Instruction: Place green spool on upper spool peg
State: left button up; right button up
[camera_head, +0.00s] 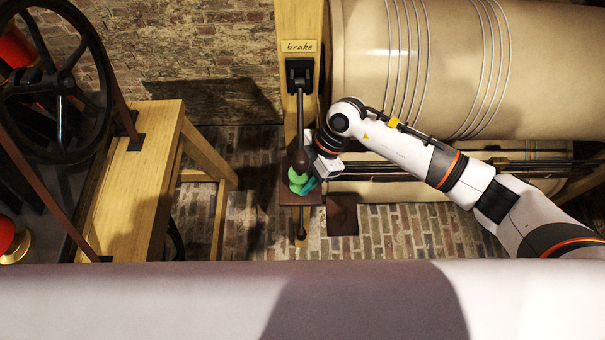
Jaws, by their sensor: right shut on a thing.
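A green spool (298,178) is at the foot of the wooden brake post, over a small dark brown ledge (290,197). My right gripper (315,176) reaches it from the right and is shut on it. A teal piece shows at the spool's lower right; I cannot tell whether it belongs to the spool or the gripper. The dark brake lever (300,122) hangs just above and overlaps the spool's top edge. I cannot make out the upper spool peg. My left gripper is not in view.
The wooden post has a "brake" label (299,46). A large cream drum (455,60) with wire bands fills the upper right. A wooden bench (140,170) and black handwheel (58,85) stand at left. A broad pale surface (150,305) crosses the bottom. Brick floor lies open between.

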jog(key=o, duration=1)
jog(key=b+v, duration=0.4)
jog(key=v, duration=0.8)
jog(key=shift+r, duration=0.1)
jog(key=shift+s, duration=0.1)
